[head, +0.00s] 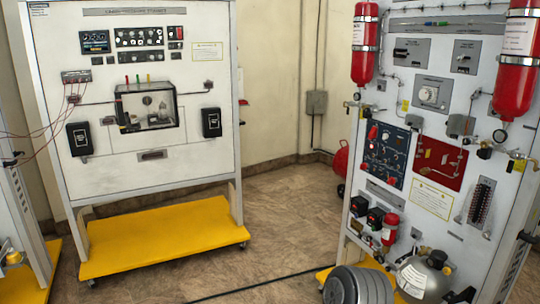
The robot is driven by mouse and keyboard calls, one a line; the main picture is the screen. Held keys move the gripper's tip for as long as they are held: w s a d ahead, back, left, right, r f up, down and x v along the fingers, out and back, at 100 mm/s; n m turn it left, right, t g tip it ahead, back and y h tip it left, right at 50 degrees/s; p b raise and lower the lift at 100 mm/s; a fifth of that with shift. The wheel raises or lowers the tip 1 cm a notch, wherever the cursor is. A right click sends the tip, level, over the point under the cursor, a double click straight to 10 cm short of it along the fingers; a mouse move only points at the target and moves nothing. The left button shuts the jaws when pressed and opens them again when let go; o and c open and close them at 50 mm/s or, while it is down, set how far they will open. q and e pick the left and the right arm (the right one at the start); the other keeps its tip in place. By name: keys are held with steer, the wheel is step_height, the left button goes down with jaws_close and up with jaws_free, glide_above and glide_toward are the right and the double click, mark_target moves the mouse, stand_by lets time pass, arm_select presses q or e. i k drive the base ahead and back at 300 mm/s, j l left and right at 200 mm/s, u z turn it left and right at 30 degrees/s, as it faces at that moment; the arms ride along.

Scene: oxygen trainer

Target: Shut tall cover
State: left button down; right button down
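Neither of my grippers is in view. The oxygen trainer panel (405,75) is a white upright board on the right, angled toward the left. Two red cylinders (365,42) are strapped near its top. A red plate (440,163) and a dark blue control panel (387,152) sit at mid height. A tall narrow dark strip (481,201) is at its lower right. I cannot tell which part is the tall cover, or whether it is open.
A second white panel (140,180) stands at left on a yellow wheeled base (165,237), with a clear-fronted box (150,106). A grey ridged object (358,286) and a metal tank (426,277) are low at right. Brown floor (285,215) is open between, crossed by a dark cable.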

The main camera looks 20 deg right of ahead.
mark_target(454, 124)
steer(key=i+l+z, duration=0.25)
steer(key=i, duration=0.65)
steer(key=i+j+z, duration=0.1)
steer(key=i+z, duration=0.15)
steer(key=i, duration=0.65)
steer(key=i+j+z, duration=0.2)
steer(key=i, duration=0.7)
steer(key=i+z, duration=0.1)
steer(key=i, duration=1.15)
steer(key=z, duration=3.05)
